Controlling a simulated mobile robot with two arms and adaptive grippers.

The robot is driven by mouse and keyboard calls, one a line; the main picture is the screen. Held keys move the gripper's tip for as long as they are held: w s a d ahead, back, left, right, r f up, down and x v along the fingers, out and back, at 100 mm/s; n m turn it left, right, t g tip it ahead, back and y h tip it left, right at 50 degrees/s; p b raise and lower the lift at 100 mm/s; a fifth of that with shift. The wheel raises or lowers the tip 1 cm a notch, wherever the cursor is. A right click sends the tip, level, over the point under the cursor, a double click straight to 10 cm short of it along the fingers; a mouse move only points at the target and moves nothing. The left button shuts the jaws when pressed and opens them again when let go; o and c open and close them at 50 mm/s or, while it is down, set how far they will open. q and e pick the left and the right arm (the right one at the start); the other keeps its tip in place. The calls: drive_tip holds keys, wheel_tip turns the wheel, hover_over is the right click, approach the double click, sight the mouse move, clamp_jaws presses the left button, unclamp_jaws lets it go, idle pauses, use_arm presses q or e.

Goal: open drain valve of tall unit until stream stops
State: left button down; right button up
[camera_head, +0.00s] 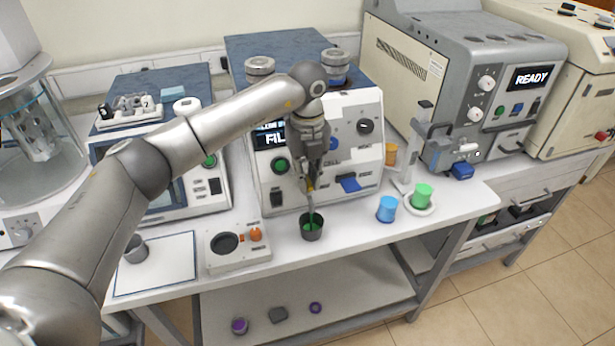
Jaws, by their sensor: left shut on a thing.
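The unit (345,118) with a display that reads "FIL", partly hidden by my arm, stands in the middle of the bench. My left gripper (309,184) points down at its front face and is shut at the drain valve (311,187), of which only a small yellowish part shows. A thin stream (311,208) appears below the fingertips, above a dark cup (312,233) with green liquid inside. The cup stands upright near the bench's front edge. My right gripper is not in view.
Blue (387,209) and green (422,196) cups stand to the right, the green one on a white base. A small box with an orange knob (256,234) and a grey cup (135,250) are to the left. A "READY" machine (455,75) stands at right.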

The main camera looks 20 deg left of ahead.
use_arm(q)
drive_tip(key=shift+r, duration=0.1)
idle(0.4)
drive_tip(key=c, duration=1.4)
unclamp_jaws()
drive_tip(key=shift+c, duration=0.2)
wheel_tip(320, 180, up, 12)
